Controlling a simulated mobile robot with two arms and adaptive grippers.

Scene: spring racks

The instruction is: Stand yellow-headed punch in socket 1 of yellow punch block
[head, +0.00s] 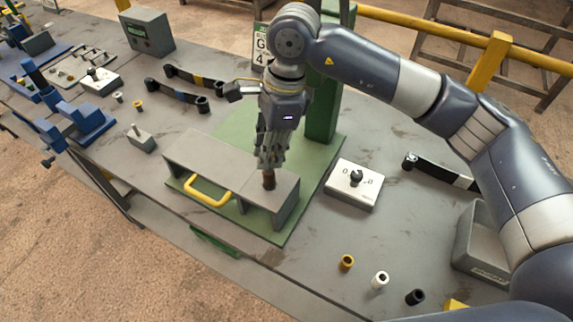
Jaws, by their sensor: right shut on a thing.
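My right gripper (269,160) points down over the right end of a grey bridge-shaped fixture (222,166) with a yellow handle. It is shut on a small dark brown cylindrical piece (269,181), whose lower end is at the fixture's top; I cannot tell whether it sits in a hole. No yellow head shows on this piece; its upper part is hidden by the fingers. A yellow thing (454,304) at the bottom edge is partly hidden by my arm; I cannot tell whether it is the yellow punch block. My left gripper is not in view.
The fixture stands on a green plate (313,185) with a green post (322,112). A white dial box (354,184) is to the right. A grey bin (482,240) is at right.

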